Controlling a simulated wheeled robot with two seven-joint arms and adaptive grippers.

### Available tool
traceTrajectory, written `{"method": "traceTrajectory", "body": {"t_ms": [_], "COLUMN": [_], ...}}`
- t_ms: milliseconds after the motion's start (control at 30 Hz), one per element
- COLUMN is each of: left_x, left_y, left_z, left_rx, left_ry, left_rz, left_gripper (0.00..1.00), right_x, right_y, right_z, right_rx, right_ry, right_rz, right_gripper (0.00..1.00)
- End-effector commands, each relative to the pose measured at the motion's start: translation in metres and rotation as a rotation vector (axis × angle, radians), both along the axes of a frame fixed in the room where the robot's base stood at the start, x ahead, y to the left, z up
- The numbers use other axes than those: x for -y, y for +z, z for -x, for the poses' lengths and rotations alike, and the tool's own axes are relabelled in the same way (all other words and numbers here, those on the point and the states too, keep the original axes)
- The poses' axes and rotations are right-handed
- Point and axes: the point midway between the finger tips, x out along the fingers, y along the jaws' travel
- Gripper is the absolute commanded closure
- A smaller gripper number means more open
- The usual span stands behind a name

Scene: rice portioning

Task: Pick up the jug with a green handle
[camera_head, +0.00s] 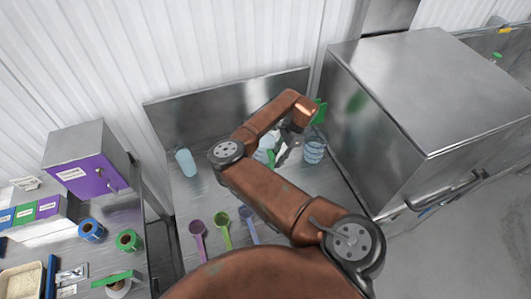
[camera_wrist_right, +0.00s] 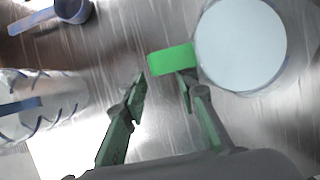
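The jug (camera_wrist_right: 242,45) is pale and round, seen from above at the right of the right wrist view. Its green handle (camera_wrist_right: 170,60) points left, toward the fingers. In the head view the jug (camera_head: 263,150) stands on the steel counter, partly hidden by my arm. My right gripper (camera_wrist_right: 162,84) is open, with its green fingers spread. The handle lies just ahead of the fingertips, close to the right one; whether they touch, I cannot tell. In the head view the right gripper (camera_head: 284,146) is low by the jug, mostly hidden behind the brown arm. My left gripper is not in view.
A clear container with blue bands (camera_head: 314,149) stands right of the jug, near a large steel box (camera_head: 430,95). A pale blue cup (camera_head: 186,162) stands left. Purple (camera_head: 198,232), green (camera_head: 222,228) and blue (camera_head: 247,220) scoops lie at the front.

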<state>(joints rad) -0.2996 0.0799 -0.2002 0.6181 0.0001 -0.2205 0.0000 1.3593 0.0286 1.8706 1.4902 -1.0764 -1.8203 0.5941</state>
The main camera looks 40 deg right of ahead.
Motion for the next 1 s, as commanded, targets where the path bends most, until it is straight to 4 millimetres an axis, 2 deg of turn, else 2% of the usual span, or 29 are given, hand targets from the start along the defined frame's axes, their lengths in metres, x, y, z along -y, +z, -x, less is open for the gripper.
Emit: {"method": "traceTrajectory", "body": {"t_ms": [100, 267, 567, 900, 1000], "left_x": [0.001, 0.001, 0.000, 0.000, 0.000], "left_y": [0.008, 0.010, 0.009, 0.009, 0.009], "left_z": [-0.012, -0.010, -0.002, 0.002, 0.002], "left_rx": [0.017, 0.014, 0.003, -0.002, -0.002], "left_ry": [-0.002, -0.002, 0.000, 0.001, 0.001], "left_rz": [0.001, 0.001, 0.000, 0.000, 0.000], "left_gripper": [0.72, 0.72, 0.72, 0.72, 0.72], "right_x": [-0.009, -0.015, -0.016, -0.016, -0.016], "right_y": [-0.016, -0.034, -0.038, -0.038, -0.038], "right_z": [-0.002, -0.004, -0.005, -0.005, -0.005], "right_rx": [-0.002, -0.001, 0.000, 0.000, 0.000], "right_ry": [0.002, 0.002, 0.000, 0.001, 0.001], "right_rz": [-0.003, -0.002, 0.000, 0.000, 0.000], "right_gripper": [0.72, 0.72, 0.73, 0.97, 1.00]}}
